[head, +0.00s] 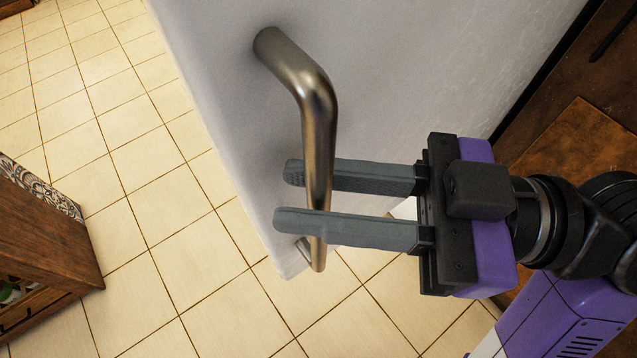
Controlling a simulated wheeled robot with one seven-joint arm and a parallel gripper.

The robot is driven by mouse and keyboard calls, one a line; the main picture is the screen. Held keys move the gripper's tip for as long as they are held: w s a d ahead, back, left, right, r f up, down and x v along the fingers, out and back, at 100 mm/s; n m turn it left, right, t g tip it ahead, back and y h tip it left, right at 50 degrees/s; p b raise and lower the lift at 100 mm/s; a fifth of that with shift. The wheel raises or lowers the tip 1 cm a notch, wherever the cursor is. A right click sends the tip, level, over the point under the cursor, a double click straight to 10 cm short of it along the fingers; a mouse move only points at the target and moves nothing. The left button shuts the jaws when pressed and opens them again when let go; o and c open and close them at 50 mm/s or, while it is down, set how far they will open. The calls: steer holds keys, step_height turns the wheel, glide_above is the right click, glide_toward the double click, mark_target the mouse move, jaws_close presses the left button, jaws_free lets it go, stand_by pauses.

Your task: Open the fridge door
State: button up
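The fridge door (420,70) is a pale grey-white panel running from the top of the view down to the middle. A bent metal bar handle (316,130) stands out from it, and its lower end shows just below my fingers. My gripper (288,196) reaches in from the right with its two grey fingers around the handle. The bar passes in front of the upper finger and behind the lower one. Whether the door is ajar cannot be told.
A wooden cabinet (40,245) with a patterned tile edge stands at the left. Brown wooden cabinetry (575,140) stands to the right of the fridge, beyond a dark gap. The cream tiled floor (130,150) is clear between the fridge and the left cabinet.

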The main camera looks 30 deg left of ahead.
steer(key=v, duration=0.7)
steer(key=shift+d, duration=0.35)
steer(key=shift+w, duration=0.1)
